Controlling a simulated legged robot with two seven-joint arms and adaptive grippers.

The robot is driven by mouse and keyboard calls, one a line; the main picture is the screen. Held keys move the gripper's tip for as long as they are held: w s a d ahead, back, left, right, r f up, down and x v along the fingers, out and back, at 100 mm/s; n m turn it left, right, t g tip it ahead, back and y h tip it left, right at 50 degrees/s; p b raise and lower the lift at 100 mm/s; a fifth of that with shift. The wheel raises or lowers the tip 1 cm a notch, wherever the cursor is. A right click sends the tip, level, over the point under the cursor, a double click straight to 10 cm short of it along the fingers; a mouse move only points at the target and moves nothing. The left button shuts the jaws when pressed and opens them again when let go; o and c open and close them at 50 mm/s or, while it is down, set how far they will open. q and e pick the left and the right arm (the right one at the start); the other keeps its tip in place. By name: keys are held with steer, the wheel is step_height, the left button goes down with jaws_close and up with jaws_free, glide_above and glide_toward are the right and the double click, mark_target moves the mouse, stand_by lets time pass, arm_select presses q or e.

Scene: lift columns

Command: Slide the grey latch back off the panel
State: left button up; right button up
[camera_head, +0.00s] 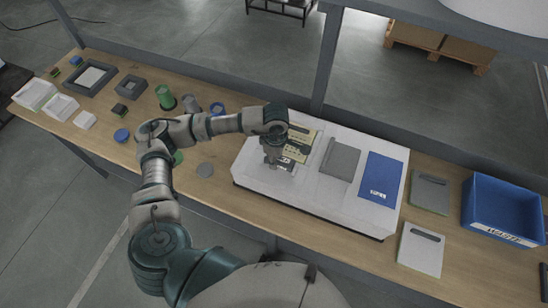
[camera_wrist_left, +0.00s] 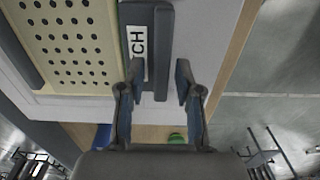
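The grey latch (camera_wrist_left: 163,40) is a dark bar with a white label, partly readable as "CH", in the left wrist view. It lies along the edge of the beige perforated panel (camera_wrist_left: 75,45). The panel also shows in the head view (camera_head: 305,135), on a white base, partly covered by my arm. My left gripper (camera_wrist_left: 160,75) points down over the panel's near-left side in the head view (camera_head: 271,164). Its fingers are apart, one on each side of the latch's end in the wrist view, with a gap on the right. Contact on the left is unclear. My right gripper is not visible.
The white base (camera_head: 330,200) also carries a grey plate (camera_head: 340,160) and a blue plate (camera_head: 380,178). A blue bin (camera_head: 503,207) stands at the right. Several small parts and trays lie on the left of the wooden bench (camera_head: 215,180). A dark post (camera_head: 326,60) rises behind.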

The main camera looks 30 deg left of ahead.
arm_select(q)
steer(key=shift+s+d, duration=0.1)
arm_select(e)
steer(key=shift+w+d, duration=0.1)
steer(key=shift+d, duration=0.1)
arm_select(q)
steer(key=shift+r, duration=0.15)
step_height(320, 180, up, 12)
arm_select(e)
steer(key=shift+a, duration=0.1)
arm_select(q)
steer(key=shift+f, duration=0.2)
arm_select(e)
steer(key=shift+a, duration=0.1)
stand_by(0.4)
